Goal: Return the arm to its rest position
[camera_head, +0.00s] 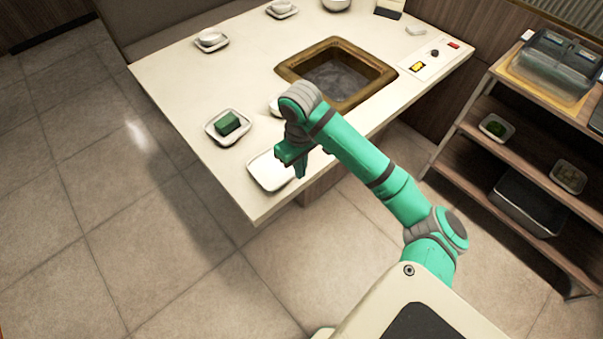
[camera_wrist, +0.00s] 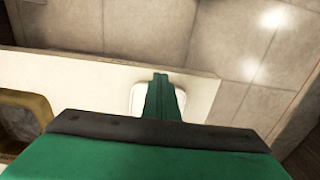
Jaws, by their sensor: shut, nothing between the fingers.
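My green arm reaches out over the near edge of the cream table (camera_head: 185,85). My gripper (camera_head: 301,174) points down beside a white square plate (camera_head: 266,172) at the table's near corner; in the head view it overlaps the plate's right side. In the wrist view the gripper (camera_wrist: 160,78) shows as narrow green fingers closed together, with the white plate (camera_wrist: 138,98) behind them. Nothing shows between the fingers. The plate's middle is partly hidden by the fingers in the wrist view.
A plate (camera_head: 213,133) with a green block (camera_head: 227,122) sits on the left. The square brass-rimmed well (camera_head: 290,69) lies beyond my arm. A wooden shelf (camera_head: 530,97) with containers stands at right. Cups on saucers stand at the far side. Open tiled floor (camera_head: 150,240) lies left.

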